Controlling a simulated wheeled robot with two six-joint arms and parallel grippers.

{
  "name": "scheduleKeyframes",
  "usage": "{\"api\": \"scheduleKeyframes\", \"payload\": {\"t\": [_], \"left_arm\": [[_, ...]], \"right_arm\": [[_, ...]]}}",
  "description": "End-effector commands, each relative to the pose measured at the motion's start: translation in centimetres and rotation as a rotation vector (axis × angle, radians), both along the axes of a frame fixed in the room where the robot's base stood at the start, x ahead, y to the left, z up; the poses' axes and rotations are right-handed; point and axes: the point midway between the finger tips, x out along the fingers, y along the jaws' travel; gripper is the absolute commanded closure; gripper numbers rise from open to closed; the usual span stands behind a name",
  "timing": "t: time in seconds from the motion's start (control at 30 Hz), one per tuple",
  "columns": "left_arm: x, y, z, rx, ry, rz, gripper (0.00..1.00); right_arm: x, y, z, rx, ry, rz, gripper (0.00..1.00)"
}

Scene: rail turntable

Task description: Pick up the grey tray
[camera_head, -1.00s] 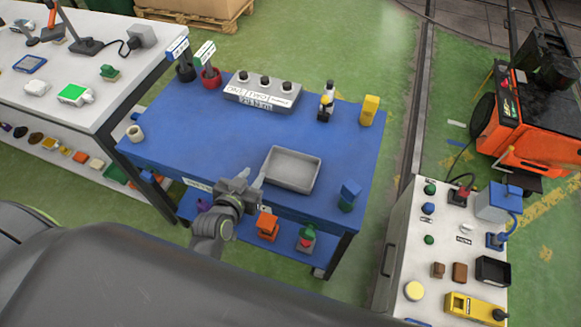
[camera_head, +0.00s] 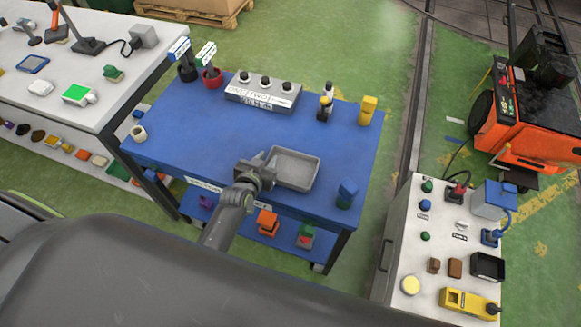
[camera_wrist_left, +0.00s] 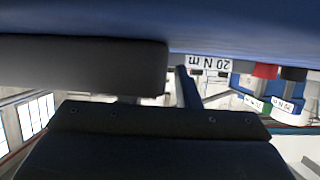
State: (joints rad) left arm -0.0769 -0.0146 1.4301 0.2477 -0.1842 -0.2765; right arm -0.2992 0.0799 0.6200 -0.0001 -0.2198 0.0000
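The grey tray (camera_head: 295,169) is a shallow, empty rectangular tray lying on the blue table (camera_head: 205,135), near its front edge. My left gripper (camera_head: 269,168) is at the tray's left side, with its fingertips against or around the left wall. The head view is too small to tell whether the fingers are closed on that wall. The left wrist view is upside down and mostly filled by dark close-up shapes, with the blue table top along the upper edge, so the grip is not clear there. My right gripper is not in view.
A grey box with knobs (camera_head: 263,92), a yellow block (camera_head: 367,110) and a small bottle (camera_head: 325,103) stand toward the table's back. A lower shelf holds an orange object (camera_head: 267,222). The table's middle is clear.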

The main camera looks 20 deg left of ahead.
Motion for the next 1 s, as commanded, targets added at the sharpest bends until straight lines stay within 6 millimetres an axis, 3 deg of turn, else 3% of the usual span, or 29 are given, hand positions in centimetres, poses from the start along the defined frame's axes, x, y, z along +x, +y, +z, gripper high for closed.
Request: {"api": "scheduleKeyframes", "payload": {"t": [0.37,0.6,1.0], "left_arm": [[0.65,0.02,-0.30,0.001,0.000,0.001,0.71],[0.64,0.02,-0.30,0.001,0.000,0.001,1.00],[0.65,0.02,-0.21,0.001,-0.001,0.001,1.00]], "right_arm": [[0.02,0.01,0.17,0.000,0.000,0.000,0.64],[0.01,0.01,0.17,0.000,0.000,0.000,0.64],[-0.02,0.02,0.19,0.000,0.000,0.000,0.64]]}}
